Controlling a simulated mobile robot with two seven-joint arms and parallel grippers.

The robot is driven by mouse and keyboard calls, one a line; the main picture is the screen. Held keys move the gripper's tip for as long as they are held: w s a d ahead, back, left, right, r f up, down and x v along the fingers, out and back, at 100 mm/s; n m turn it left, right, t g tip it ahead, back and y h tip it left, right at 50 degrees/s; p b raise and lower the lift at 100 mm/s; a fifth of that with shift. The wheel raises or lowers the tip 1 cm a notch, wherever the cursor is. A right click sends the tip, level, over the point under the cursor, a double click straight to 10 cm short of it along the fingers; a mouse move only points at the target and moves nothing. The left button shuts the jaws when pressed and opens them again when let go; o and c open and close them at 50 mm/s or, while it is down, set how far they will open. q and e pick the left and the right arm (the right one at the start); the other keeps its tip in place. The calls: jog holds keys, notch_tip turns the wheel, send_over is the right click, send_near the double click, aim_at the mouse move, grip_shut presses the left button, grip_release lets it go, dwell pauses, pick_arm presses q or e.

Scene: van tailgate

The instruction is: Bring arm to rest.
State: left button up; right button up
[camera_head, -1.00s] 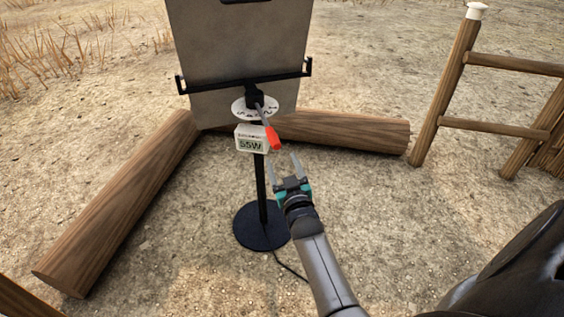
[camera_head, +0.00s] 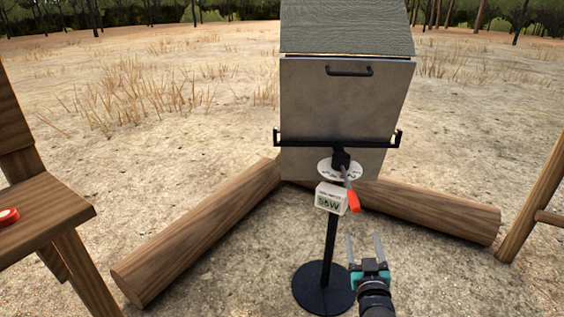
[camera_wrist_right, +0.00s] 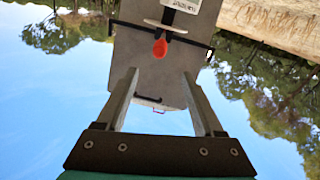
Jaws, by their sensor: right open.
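My right gripper (camera_head: 366,252) is open and empty, in the lower right of the head view, fingers pointing up and away. It is below and a little right of a red-tipped lever (camera_head: 351,201) on a round white dial (camera_head: 339,171), apart from it. The lever's red tip also shows in the right wrist view (camera_wrist_right: 160,47), beyond the open fingers (camera_wrist_right: 165,98). A small white display (camera_head: 331,198) hangs under the dial on a black stand. A grey panel (camera_head: 345,100) stands behind it. My left gripper is not in view.
Two logs lie on the ground, one at left (camera_head: 200,230) and one at right (camera_head: 430,208). A wooden frame (camera_head: 540,200) stands at right. Dry open ground lies between.

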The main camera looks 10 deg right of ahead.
jog(key=s+a+f+n+g+y+p, duration=0.1)
jog(key=s+a+f+g+y, duration=0.15)
jog(key=s+f, duration=0.4)
jog(key=s+a+f+n+g+y, duration=0.1)
jog(key=s+a+f+g, duration=0.15)
jog(key=f, duration=0.65)
jog(key=s+a+f+n+g+y+p, duration=0.1)
jog(key=s+a+f+g, duration=0.1)
jog(key=s+a+f, duration=0.45)
pick_arm(q)
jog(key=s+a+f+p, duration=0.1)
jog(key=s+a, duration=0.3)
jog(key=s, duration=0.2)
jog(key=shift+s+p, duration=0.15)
jog(key=shift+p, duration=0.25)
pick_arm(e)
jog(key=s+f+g, duration=0.2)
jog(key=s+f, duration=0.2)
jog(key=s, duration=0.4)
jog(key=s+d+f+n+g, duration=0.1)
jog(key=s+f+g, duration=0.2)
jog(key=s, duration=0.6)
jog(key=s+d+f+g, duration=0.1)
jog(key=s+f+g, duration=0.1)
jog(key=s+f, duration=0.4)
jog(key=s, duration=0.2)
jog(key=shift+s+d+g+y, duration=0.25)
jog(key=shift+s+g+y, duration=0.1)
jog(key=shift+g, duration=0.05)
